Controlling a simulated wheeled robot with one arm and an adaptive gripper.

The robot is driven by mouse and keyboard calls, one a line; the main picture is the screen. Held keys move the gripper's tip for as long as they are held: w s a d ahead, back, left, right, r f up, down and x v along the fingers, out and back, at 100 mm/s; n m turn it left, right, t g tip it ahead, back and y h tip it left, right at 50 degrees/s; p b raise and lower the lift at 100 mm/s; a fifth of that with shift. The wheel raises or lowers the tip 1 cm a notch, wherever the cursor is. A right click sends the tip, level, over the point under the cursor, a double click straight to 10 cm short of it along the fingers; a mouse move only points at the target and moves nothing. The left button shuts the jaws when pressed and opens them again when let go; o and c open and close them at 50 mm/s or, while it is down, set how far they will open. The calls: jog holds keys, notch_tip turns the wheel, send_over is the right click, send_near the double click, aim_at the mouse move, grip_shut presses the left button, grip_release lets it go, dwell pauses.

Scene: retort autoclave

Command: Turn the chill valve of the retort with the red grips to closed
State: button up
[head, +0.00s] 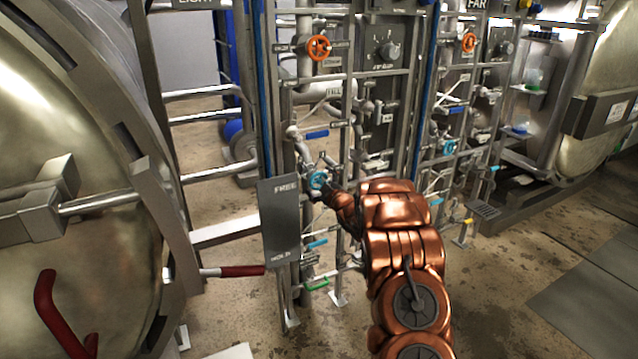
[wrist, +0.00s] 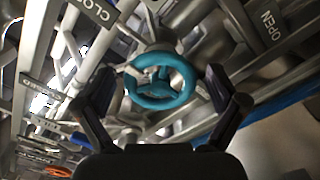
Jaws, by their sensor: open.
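The retort with the red grips (head: 62,315) fills the left of the head view. A teal handwheel (head: 318,180), which I take as the chill valve, sits on the pipe rack beside it. In the wrist view the teal handwheel (wrist: 160,98) lies between the fingertips of my gripper (wrist: 160,82), one finger on each side. The gripper is open, with gaps visible between the fingers and the rim. In the head view my gripper (head: 328,190) is small and partly hidden by my copper arm. An OPEN plate (wrist: 268,24) and a partly cropped CLO... plate (wrist: 98,10) flank the wheel.
A grey FREE plate (head: 279,222) hangs left of the wheel. An orange handwheel (head: 318,47) is higher on the rack. Blue, teal and green levers and pipes crowd the rack. A second retort (head: 590,110) stands right. Floor at lower right is clear.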

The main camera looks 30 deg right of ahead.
jog(key=s+a, duration=0.1)
jog(key=s, duration=1.1)
dwell(0.6)
jog(key=s+a+r+m+g+y, duration=0.1)
jog(key=s+a+m+g, duration=0.2)
jog(key=s+a+g, duration=0.75)
jog(key=s+a+r+m+g, duration=0.1)
jog(key=s+a+m+g, duration=0.15)
jog(key=s+a, duration=1.4)
jog(key=s+a+r+m+g+y, duration=0.15)
jog(key=s+a+g, duration=0.5)
jog(key=s, duration=1.35)
notch_tip(320, 180, up, 23)
jog(key=s+p, duration=0.1)
jog(key=p, duration=2.1)
jog(key=shift+s+f+m+h, duration=0.15)
jog(key=shift+m+h, duration=0.25)
jog(key=shift+h, duration=0.05)
jog(key=shift+d, duration=0.1)
